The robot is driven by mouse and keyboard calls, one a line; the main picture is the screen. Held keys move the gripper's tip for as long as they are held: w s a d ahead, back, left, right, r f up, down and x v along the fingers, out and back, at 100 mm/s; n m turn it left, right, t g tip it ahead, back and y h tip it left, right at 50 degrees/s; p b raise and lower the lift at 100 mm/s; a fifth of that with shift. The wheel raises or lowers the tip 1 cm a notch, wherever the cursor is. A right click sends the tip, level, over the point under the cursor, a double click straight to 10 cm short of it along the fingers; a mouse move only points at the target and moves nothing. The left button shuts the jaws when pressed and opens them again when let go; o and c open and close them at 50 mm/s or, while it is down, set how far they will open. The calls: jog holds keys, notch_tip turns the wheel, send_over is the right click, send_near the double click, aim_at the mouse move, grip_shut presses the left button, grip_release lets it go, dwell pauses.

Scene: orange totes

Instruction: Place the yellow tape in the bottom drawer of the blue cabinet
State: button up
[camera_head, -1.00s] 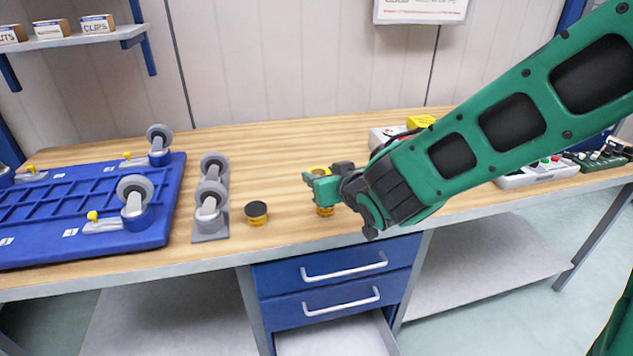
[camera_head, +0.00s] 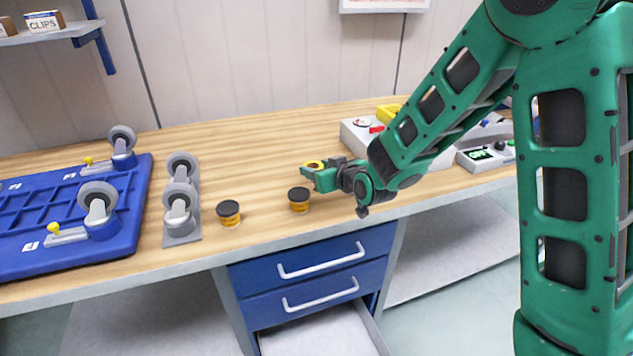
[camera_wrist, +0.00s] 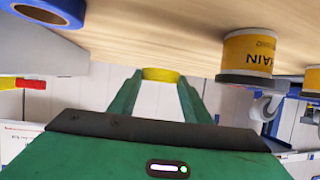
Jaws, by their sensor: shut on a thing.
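The yellow tape (camera_head: 315,164) is a small roll held between the fingertips of my gripper (camera_head: 309,174). In the wrist view the tape (camera_wrist: 160,74) shows as a yellow band between the two green fingers of my gripper (camera_wrist: 160,80). My gripper is shut on it, just above the table near a yellow can with a dark lid. The blue cabinet (camera_head: 310,285) is under the table, below my gripper. Its two upper drawers look closed. The bottom drawer (camera_head: 318,335) is pulled out, and its pale inside looks empty where visible; its front is out of frame.
Two yellow cans with dark lids (camera_head: 228,213) (camera_head: 299,199) stand on the wooden table (camera_head: 250,150). Grey casters (camera_head: 181,215) and a blue base (camera_head: 70,225) are at left. A grey control box (camera_head: 358,134) stands behind my arm. A blue tape roll (camera_wrist: 45,10) shows in the wrist view.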

jog(key=shift+f, duration=2.05)
jog(key=o, duration=0.7)
jog(key=shift+o, duration=0.4)
